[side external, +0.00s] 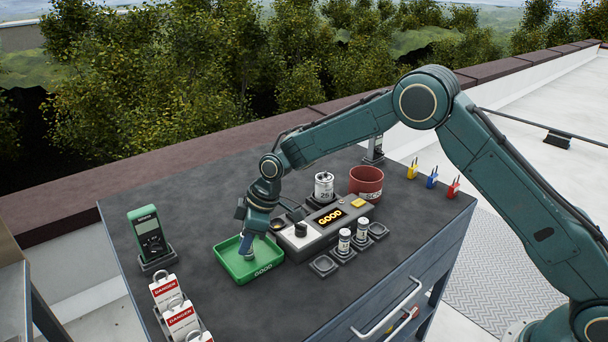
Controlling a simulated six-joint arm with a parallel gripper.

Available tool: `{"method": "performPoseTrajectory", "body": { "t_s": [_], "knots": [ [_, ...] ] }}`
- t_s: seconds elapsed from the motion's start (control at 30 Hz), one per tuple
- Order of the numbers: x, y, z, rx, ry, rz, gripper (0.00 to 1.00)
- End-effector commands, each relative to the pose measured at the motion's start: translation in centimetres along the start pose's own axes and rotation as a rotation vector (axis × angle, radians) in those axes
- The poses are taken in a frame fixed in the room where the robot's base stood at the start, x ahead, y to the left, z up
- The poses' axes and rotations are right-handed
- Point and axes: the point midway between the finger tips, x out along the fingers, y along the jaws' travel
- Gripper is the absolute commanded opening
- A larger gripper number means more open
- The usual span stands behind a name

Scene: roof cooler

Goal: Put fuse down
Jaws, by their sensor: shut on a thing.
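My gripper (246,247) points down over the green tray (222,256) marked GOOD, with its fingertips low inside the tray's outline. It is shut on the fuse, which is mostly hidden by the fingers. I cannot tell whether the fuse touches the tray floor. Two other white-labelled fuses stand upright in dark holders, one (344,241) nearer and one (363,229) farther, right of the tray. The grey tester (312,240) beside the tray shows GOOD on its display (330,217).
A green meter (149,236) and DANGER tags (180,319) line the left edge.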

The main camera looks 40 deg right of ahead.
Motion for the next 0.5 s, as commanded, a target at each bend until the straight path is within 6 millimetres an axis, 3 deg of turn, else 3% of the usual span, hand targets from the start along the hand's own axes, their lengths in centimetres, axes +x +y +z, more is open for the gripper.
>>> {"method": "performPoseTrajectory", "body": {
  "t_s": [0.13,0.17,0.23,0.5],
  "knots": [
    [0.3,0.0,0.13,0.0,0.0,0.0,0.0],
    [0.27,0.01,0.12,0.0,0.0,0.0,0.29],
    [0.27,0.0,0.12,0.0,0.0,0.0,0.42],
    [0.25,0.01,0.12,0.0,0.0,0.0,0.45]
  ]
}}
